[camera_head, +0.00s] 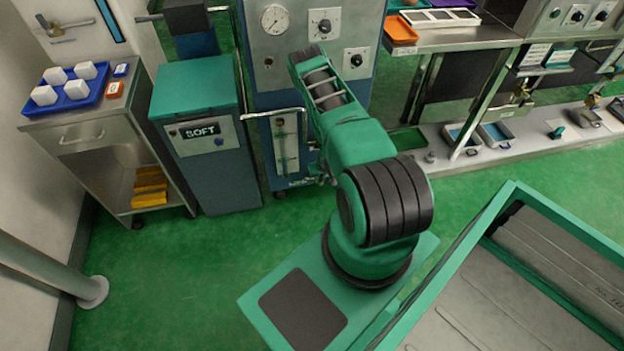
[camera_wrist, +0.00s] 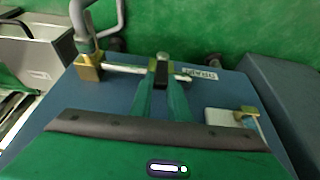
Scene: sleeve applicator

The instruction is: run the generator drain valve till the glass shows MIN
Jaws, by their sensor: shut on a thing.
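The generator is the blue cabinet (camera_head: 265,80) at the back centre in the head view, with a round gauge and two dials. Its sight glass (camera_head: 285,143) is low on the front; its level and marks are too small to read. In the wrist view the blue panel bears a small DRAIN label (camera_wrist: 200,74), upside down. My gripper (camera_wrist: 161,72) is shut on the drain valve handle (camera_wrist: 178,76), just beside that label. A brass fitting (camera_wrist: 245,112) shows at the right. My arm hides the valve in the head view.
A grey rail (camera_head: 272,113) sticks out from the cabinet front near my arm. A blue bin marked SOFT (camera_head: 195,135) and a steel cart (camera_head: 85,130) stand at left. A bench (camera_head: 520,132) runs along the right. Green floor is clear in front of the bin.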

